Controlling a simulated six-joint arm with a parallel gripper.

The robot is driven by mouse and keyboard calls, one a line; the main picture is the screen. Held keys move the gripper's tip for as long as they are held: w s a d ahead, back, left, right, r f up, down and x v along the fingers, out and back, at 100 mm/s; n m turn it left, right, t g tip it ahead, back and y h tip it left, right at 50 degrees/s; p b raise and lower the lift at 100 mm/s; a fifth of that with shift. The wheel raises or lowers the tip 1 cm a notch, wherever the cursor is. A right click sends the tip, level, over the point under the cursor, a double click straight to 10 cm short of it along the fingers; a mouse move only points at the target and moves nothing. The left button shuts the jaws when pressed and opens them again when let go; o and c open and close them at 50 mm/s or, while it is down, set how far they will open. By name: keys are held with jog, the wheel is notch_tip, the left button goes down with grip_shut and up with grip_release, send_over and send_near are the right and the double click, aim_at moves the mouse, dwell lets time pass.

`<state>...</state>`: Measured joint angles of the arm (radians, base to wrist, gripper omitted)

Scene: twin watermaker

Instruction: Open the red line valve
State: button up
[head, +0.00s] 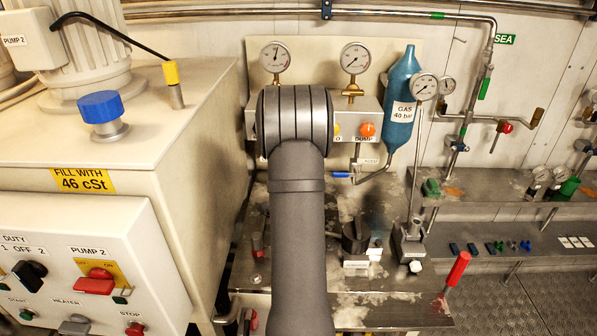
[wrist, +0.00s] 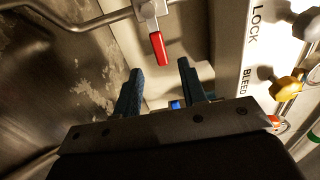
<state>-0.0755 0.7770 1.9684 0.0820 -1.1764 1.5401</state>
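A red-handled lever (wrist: 158,48) on a metal valve body (wrist: 150,10) shows at the top middle of the wrist view. A metal pipe runs into it from the left. My gripper (wrist: 157,80) is open, with its two dark blue fingers apart and nothing between them. The red handle lies just beyond the fingertips, roughly in line with the gap, and no contact shows. In the head view my arm covers my gripper, and I cannot make out this red lever there.
A panel marked LOCK and BLEED (wrist: 247,60) with a yellow knob (wrist: 287,87) stands close on the right of the wrist view. In the head view, a blue gas bottle (head: 403,95), gauges (head: 275,57) and an upright red lever (head: 458,268) stand around my arm.

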jog(key=w, duration=0.9)
jog(key=shift+w, duration=0.3)
jog(key=shift+c, duration=0.2)
grip_shut()
